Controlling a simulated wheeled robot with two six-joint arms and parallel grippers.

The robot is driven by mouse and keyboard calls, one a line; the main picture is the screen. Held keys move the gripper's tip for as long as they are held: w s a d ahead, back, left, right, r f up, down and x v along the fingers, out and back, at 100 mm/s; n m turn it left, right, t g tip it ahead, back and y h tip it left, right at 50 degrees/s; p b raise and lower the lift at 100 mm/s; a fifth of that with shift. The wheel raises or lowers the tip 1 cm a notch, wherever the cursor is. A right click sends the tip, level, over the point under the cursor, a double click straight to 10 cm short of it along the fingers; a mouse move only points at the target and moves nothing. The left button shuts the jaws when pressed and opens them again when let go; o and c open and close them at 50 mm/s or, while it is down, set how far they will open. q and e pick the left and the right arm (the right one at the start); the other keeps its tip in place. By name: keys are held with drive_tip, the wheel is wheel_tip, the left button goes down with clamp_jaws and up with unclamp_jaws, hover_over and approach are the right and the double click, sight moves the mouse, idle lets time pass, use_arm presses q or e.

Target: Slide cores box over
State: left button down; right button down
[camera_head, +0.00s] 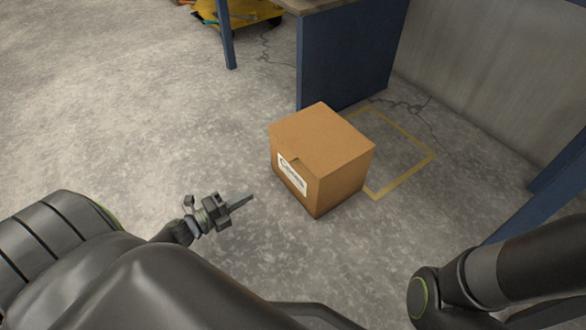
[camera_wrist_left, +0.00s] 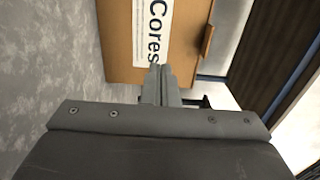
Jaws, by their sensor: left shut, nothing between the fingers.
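The closed brown cardboard cores box (camera_head: 322,150) stands on the concrete floor, with a white label on its front left face. In the left wrist view the box (camera_wrist_left: 190,45) fills the upper middle, and its label (camera_wrist_left: 152,30) reads "Cores". My left gripper (camera_head: 250,197) is shut and empty, left of the box and apart from it, with its fingers pointing toward the labelled side. In the left wrist view its closed fingertips (camera_wrist_left: 158,70) overlap the lower end of the label. My right gripper is not in view; only part of the right arm shows at the lower right.
A yellow taped outline (camera_head: 411,176) lies on the floor just right of and behind the box, which covers part of it. A blue table panel (camera_head: 343,62) stands behind the box. A grey wall (camera_head: 500,65) rises at the right. Open floor (camera_head: 130,110) lies to the left.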

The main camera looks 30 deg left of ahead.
sight(292, 171)
use_arm(q)
drive_tip(key=b+x, duration=0.5)
drive_tip(key=x, duration=0.7)
drive_tip(key=shift+f, duration=0.1)
drive_tip(key=shift+w+d+b, duration=0.2)
drive_tip(key=shift+w+b, duration=0.15)
drive_tip(key=shift+w, duration=0.15)
drive_tip(key=shift+w, duration=0.1)
